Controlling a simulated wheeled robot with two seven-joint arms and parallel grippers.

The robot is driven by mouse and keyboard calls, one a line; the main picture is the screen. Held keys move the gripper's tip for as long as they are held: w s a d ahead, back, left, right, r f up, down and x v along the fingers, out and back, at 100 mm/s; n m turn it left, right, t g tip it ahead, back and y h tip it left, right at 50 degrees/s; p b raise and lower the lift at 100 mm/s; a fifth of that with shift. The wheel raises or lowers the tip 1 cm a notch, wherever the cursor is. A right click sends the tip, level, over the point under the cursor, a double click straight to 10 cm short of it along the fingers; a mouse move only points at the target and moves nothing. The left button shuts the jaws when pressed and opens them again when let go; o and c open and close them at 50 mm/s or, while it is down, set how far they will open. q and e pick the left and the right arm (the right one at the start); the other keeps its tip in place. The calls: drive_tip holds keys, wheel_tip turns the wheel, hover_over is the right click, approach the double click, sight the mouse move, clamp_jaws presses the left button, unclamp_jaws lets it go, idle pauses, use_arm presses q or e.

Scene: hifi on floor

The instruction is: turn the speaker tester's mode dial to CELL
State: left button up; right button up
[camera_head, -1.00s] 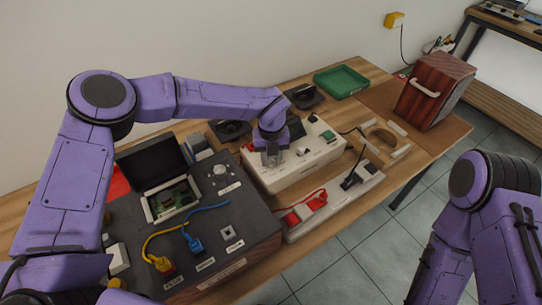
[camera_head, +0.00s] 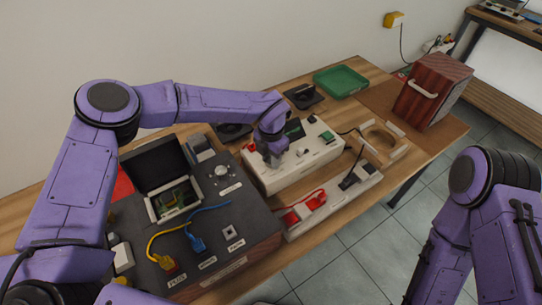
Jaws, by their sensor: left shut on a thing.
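The speaker tester appears to be the white box (camera_head: 318,158) on the table. It has a small dark screen (camera_head: 294,129), a red button (camera_head: 249,147) and several small controls on top. My left gripper (camera_head: 276,157) points down onto the left part of its top face, fingers shut on what seems to be the mode dial. The dial is hidden by the fingers, and its markings, including CELL, are too small to read. My right arm shows at the right edge, with its gripper out of view.
A dark panel (camera_head: 236,205) with a knob and yellow and blue cables stands left of the tester. A power strip (camera_head: 335,203) with red plugs lies in front.

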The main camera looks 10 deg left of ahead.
use_arm(q)
drive_tip(key=shift+w+r+m, duration=0.1)
drive_tip(key=shift+m, duration=0.8)
drive_tip(key=o, duration=1)
drive_tip(key=shift+o, duration=0.2)
drive_tip(key=shift+r, duration=0.35)
wheel_tip(320, 180, up, 10)
drive_tip(key=b, duration=0.2)
